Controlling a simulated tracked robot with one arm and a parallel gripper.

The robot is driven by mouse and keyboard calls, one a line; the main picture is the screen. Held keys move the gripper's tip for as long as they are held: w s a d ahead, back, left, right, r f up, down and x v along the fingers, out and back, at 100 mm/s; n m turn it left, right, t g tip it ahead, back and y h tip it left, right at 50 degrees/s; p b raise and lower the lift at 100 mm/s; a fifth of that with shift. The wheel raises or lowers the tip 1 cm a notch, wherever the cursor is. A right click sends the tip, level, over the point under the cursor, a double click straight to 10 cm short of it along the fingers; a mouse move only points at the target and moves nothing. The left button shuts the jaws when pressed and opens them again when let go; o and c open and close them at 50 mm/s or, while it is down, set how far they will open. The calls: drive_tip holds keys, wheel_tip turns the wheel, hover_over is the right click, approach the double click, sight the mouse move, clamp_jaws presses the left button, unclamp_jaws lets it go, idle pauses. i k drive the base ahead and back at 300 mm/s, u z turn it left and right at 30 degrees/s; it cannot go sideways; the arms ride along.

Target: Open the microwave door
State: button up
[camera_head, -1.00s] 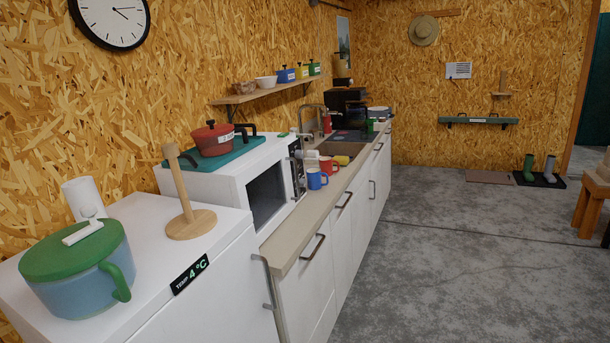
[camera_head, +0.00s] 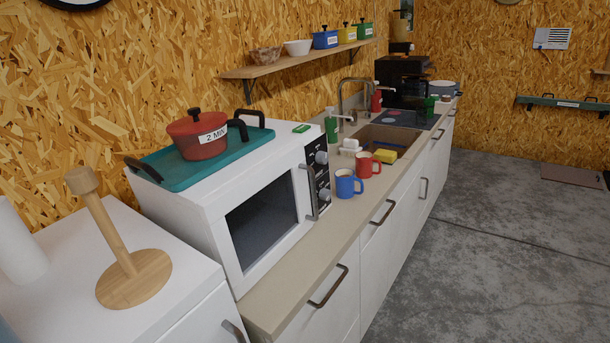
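The white microwave (camera_head: 215,205) stands on the counter left of centre, its front turned to the right. Its door has a dark window (camera_head: 262,222) and looks shut. A vertical grey handle (camera_head: 312,192) is at the door's far edge, beside a black control panel (camera_head: 319,172) with round knobs. A teal tray (camera_head: 165,170) lies on top of the microwave and bears a red lidded pot (camera_head: 197,137) labelled "2 MIN". My gripper is not in view.
A white fridge top (camera_head: 75,265) with a wooden roll stand (camera_head: 133,275) is at the near left. A blue mug (camera_head: 345,184) and a red mug (camera_head: 364,166) stand on the counter (camera_head: 285,297) near the handle. Beyond are a sink (camera_head: 390,138) and a stove. The concrete floor (camera_head: 480,250) on the right is clear.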

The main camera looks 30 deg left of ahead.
sight(212, 208)
drive_tip(key=u, duration=0.2)
drive_tip(key=i, duration=1.35)
drive_tip(key=u, duration=0.2)
